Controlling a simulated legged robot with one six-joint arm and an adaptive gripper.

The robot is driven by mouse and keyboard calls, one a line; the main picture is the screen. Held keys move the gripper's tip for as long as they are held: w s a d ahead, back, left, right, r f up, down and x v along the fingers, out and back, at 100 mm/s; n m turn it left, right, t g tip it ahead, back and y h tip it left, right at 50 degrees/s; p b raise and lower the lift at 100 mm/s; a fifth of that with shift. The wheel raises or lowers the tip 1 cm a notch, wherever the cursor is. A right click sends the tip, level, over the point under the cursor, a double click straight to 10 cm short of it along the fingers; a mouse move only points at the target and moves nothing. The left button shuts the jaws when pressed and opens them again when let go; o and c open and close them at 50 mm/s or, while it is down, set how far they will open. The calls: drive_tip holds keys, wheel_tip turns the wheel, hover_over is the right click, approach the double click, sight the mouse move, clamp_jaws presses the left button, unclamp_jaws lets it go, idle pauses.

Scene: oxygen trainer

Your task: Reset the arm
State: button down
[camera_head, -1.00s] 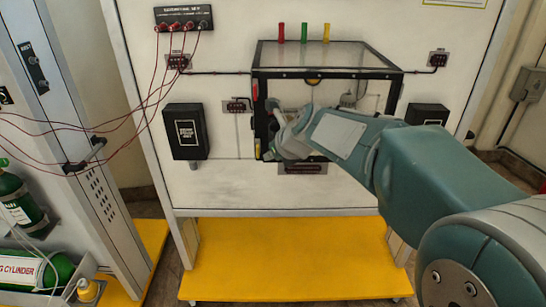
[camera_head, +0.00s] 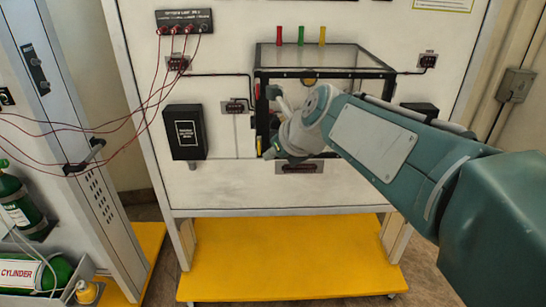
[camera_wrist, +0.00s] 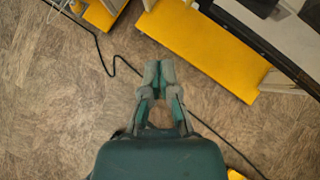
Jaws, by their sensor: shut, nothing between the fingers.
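My arm reaches in from the right in the head view, a teal and grey arm with its wrist in front of the black-framed clear box (camera_head: 325,57) on the white panel. In the wrist view my gripper (camera_wrist: 159,68) points down over the brown floor (camera_wrist: 60,120). Its two grey and teal fingers meet at the tips, with nothing held between them. In the head view the fingers are hard to make out against the wrist and the box.
A yellow base plate (camera_head: 285,262) lies below the white panel (camera_head: 225,190). A black box (camera_head: 186,132) is mounted at the panel's left. Red cables (camera_head: 150,95) hang toward the left cabinet. A black cable (camera_wrist: 105,58) crosses the floor.

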drive_tip(key=s+d+f+n+h, duration=0.3)
drive_tip(key=s+d+f+n, duration=0.2)
drive_tip(key=s+d+n, duration=0.4)
drive_tip(key=s+d+f+n+g+h, duration=0.1)
drive_tip(key=s+d+f+n+h, duration=0.2)
drive_tip(key=s+d+n, duration=0.7)
drive_tip(key=s+f+n, duration=0.1)
drive_tip(key=s+n, duration=0.3)
drive_tip(key=n, duration=0.4)
drive_tip(key=shift+d+f+n, duration=0.3)
drive_tip(key=shift+f, duration=0.1)
drive_tip(key=c, duration=1.3)
unclamp_jaws()
drive_tip(key=shift+w, duration=0.1)
drive_tip(key=shift+c, duration=0.2)
